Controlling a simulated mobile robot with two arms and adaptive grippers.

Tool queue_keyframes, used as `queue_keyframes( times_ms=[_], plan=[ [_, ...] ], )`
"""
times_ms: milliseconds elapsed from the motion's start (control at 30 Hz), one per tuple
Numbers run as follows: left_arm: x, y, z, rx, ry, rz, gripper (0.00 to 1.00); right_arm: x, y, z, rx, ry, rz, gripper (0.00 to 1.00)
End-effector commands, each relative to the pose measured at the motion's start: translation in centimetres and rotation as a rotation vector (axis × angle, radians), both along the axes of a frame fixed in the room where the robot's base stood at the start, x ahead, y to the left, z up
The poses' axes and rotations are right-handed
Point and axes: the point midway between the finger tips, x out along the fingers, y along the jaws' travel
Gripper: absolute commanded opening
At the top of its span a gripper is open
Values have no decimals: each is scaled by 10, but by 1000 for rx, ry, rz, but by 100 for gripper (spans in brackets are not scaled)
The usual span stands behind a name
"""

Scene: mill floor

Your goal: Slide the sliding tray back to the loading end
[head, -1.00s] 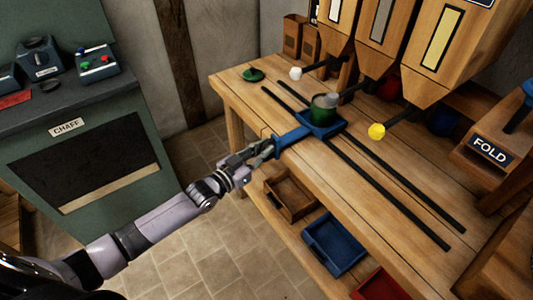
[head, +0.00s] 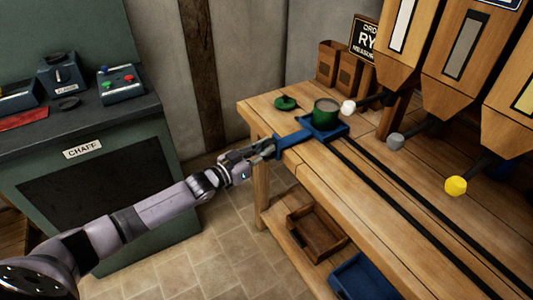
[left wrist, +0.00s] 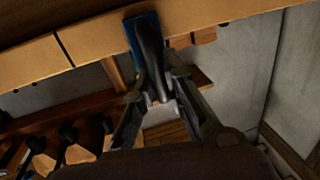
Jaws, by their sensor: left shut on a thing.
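The blue sliding tray (head: 344,130) sits at the far left end of its two black rails (head: 400,198) on the wooden bench. A green cup (head: 326,115) stands upright in it; I cannot make out its contents. The tray's blue handle (head: 291,140) points left over the bench edge. My left gripper (head: 268,147) is shut on this handle, with its arm reaching in from the left. My right gripper is not in view.
Wooden hoppers with a white knob (head: 348,107), a grey knob (head: 396,140) and a yellow knob (head: 456,186) overhang the bench. A brown bin (head: 317,235) sits on the lower shelf. The rails right of the tray are clear.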

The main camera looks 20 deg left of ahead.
Motion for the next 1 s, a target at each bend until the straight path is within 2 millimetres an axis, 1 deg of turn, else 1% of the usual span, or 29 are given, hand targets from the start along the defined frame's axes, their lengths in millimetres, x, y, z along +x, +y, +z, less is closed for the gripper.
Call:
queue_keyframes(
  times_ms=[33,367,400,700,1000],
  plan=[
    [2,4,0,3,2,6,0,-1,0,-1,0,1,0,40],
    [3,6,1,4,1,9,0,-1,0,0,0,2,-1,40],
    [3,6,1,4,1,10,13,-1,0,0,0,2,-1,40],
    [2,5,1,3,1,7,32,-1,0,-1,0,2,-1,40],
    [0,4,0,2,1,5,32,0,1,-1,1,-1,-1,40]
  ],
)
